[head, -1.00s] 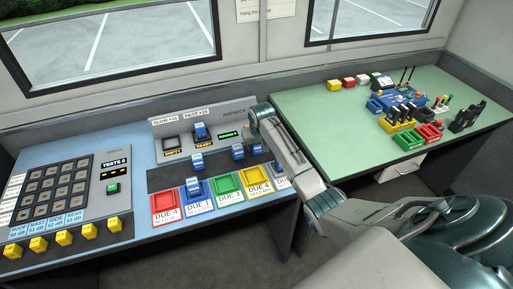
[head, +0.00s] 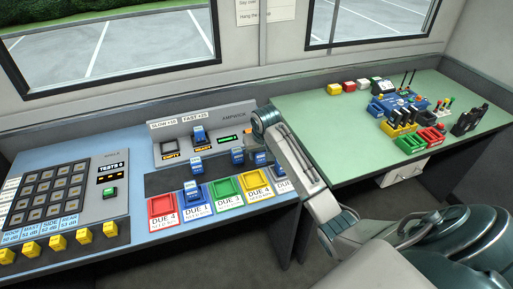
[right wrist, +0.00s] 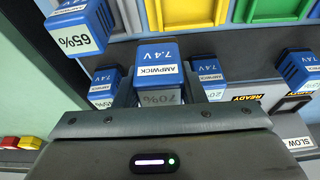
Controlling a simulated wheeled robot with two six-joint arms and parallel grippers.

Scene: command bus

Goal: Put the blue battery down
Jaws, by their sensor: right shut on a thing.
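My right gripper (right wrist: 157,95) is shut on a blue battery (right wrist: 157,55) marked 70%. The held battery (head: 261,158) shows in the head view just below my right gripper (head: 262,148), at the right end of the dark strip (head: 217,180). Whether it touches the strip cannot be told. On either side of it in the right wrist view are a blue battery on the left (right wrist: 104,78) and one marked 20% on the right (right wrist: 207,76). My left gripper is not in view.
A 65% battery (right wrist: 80,22) sits in the end tray. Another battery (head: 192,188) is in the blue tray; the red (head: 162,206), green (head: 225,187) and yellow (head: 254,181) trays look empty. A charger (head: 232,137) with a battery (head: 198,134) stands behind the strip.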

